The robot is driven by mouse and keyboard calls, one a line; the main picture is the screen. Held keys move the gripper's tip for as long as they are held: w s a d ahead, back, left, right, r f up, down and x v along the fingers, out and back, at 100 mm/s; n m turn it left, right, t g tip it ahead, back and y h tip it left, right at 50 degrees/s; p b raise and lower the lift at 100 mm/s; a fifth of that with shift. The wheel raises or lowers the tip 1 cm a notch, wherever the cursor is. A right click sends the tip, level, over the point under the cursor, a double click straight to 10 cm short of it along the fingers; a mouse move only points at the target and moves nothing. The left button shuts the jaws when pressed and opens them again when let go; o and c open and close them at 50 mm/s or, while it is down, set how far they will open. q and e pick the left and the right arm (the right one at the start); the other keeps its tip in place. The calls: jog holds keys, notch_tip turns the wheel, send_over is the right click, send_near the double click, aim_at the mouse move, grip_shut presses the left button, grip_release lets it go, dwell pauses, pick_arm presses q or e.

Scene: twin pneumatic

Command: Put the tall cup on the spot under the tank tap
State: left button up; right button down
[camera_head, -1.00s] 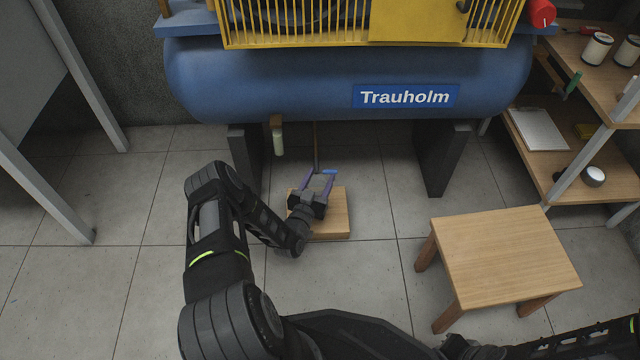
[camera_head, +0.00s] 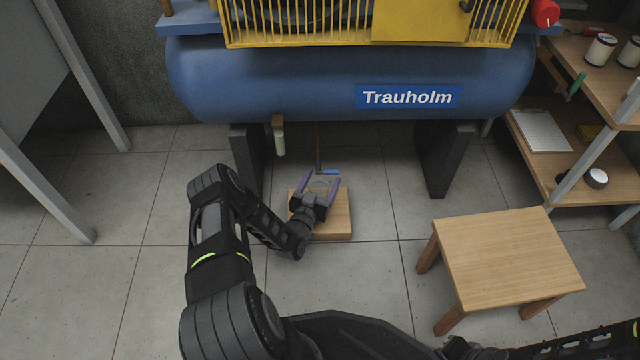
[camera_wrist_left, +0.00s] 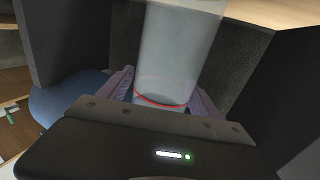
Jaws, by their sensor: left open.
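The tall cup (camera_wrist_left: 178,60) is clear and has a red ring. In the left wrist view it stands between the purple fingers of my left gripper (camera_wrist_left: 160,95), which is open. In the head view my left gripper (camera_head: 320,183) is over a low wooden block (camera_head: 342,218) under the tank (camera_head: 270,85); the cup is only a faint clear outline between the fingers. The tank tap (camera_head: 328,171) shows a blue handle just beyond the fingers. The spot itself cannot be made out.
Dark tank legs (camera_head: 445,160) stand on both sides of the block. A pale cylinder (camera_head: 280,142) hangs under the tank, left of the tap. A wooden stool (camera_head: 505,255) stands at right, and shelves (camera_head: 560,165) stand beyond it. The tiled floor between is clear.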

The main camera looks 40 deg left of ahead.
pick_arm(q)
jog(key=shift+s+r+p, duration=0.15)
jog(key=shift+s+p, duration=0.15)
jog(key=shift+s, duration=0.1)
jog(key=p+v, duration=0.4)
jog(key=v, duration=0.7)
jog(key=shift+p, duration=0.35)
jog(key=shift+s, duration=0.15)
dwell(0.5)
